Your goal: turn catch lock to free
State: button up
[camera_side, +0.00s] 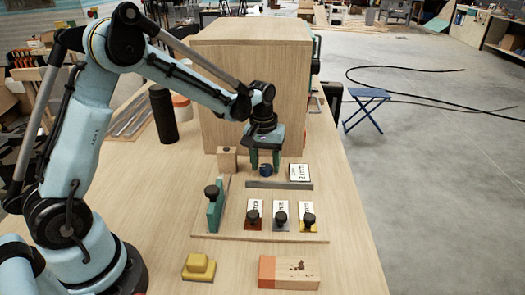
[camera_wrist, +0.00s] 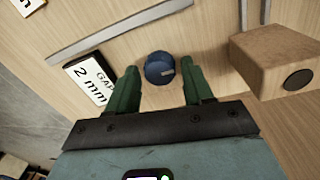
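A small round dark blue knob (camera_side: 266,171), which looks like the catch lock, sits on the wooden board in front of the large wooden box. In the wrist view the knob (camera_wrist: 159,68) shows a short pale mark on its right side. My gripper (camera_side: 265,164) points down just above or at the knob. Its two green fingers are open, and in the wrist view the gripper (camera_wrist: 161,76) has one finger on each side of the knob with a gap to both. I cannot tell how far down the fingertips reach.
A "GAP 2 mm" card (camera_side: 300,172) lies right of the knob, and a wooden block (camera_side: 227,160) stands left. A grey strip (camera_side: 279,185) runs in front. Several black-knobbed pieces, including a green one (camera_side: 214,210), stand nearer. The wooden box (camera_side: 250,75) rises behind.

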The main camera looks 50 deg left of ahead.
aim_at(263, 166)
jog(key=shift+o, duration=0.6)
notch_tip(263, 166, up, 12)
jog(key=shift+s+a, duration=0.15)
jog(key=shift+a, duration=0.1)
jog(key=shift+r, duration=0.1)
jog(key=s+d+m+t, duration=0.2)
jog(key=s+m+t, duration=0.1)
jog(key=s, duration=0.4)
jog(key=s+d+m+t, duration=0.3)
jog(key=s+m, duration=0.1)
jog(key=s, duration=0.4)
jog(key=shift+s+f+t+y, duration=0.15)
jog(key=shift+f+t+y, duration=0.15)
jog(key=shift+t, duration=0.1)
